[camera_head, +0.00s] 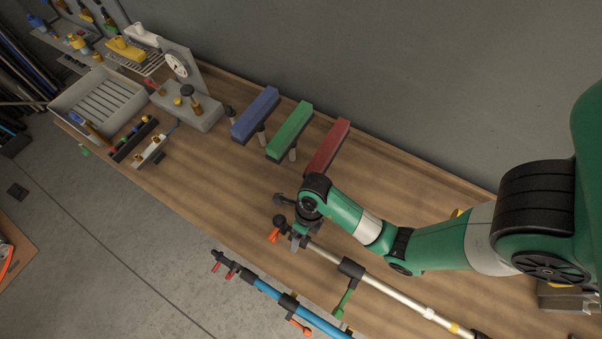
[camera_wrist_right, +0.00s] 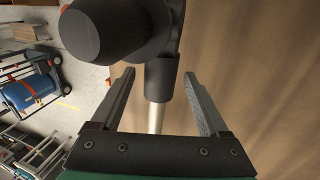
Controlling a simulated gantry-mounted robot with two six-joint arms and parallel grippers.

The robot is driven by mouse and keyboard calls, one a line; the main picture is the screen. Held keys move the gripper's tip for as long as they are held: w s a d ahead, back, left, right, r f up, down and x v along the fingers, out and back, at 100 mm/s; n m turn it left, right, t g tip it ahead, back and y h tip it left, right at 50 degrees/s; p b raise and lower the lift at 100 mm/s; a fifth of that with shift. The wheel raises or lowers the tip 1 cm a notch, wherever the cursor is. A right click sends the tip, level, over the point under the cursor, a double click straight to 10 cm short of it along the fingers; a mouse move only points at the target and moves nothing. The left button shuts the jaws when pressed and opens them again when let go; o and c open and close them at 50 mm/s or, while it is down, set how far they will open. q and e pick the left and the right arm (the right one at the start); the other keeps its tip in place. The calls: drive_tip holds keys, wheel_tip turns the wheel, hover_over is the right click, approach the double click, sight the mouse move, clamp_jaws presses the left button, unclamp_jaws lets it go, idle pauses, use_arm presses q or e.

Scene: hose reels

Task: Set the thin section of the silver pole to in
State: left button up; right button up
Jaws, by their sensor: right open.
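The silver pole (camera_head: 402,302) lies along the front of the wooden workbench, slanting down to the right, with a black clamp and a green lever (camera_head: 346,299) partway along. Its left end has black fittings and an orange lever (camera_head: 273,235). My right gripper (camera_head: 297,238) is over this left end and partly hides it. In the right wrist view the open fingers (camera_wrist_right: 159,74) stand on either side of a black collar (camera_wrist_right: 160,82), with a gap each side. The thin silver section (camera_wrist_right: 156,117) shows below the collar, and a large black knob (camera_wrist_right: 95,32) sits above. My left gripper is out of view.
A blue pole (camera_head: 265,285) with red and orange levers lies in front of the silver one. Blue (camera_head: 255,114), green (camera_head: 289,131) and red (camera_head: 326,147) blocks stand behind. A grey tray (camera_head: 61,104) and small fittings are at the far left.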

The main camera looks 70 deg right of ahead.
drive_tip(key=p+v, duration=1)
drive_tip(key=v, duration=0.1)
drive_tip(key=shift+r, duration=0.35)
drive_tip(key=shift+d, duration=0.1)
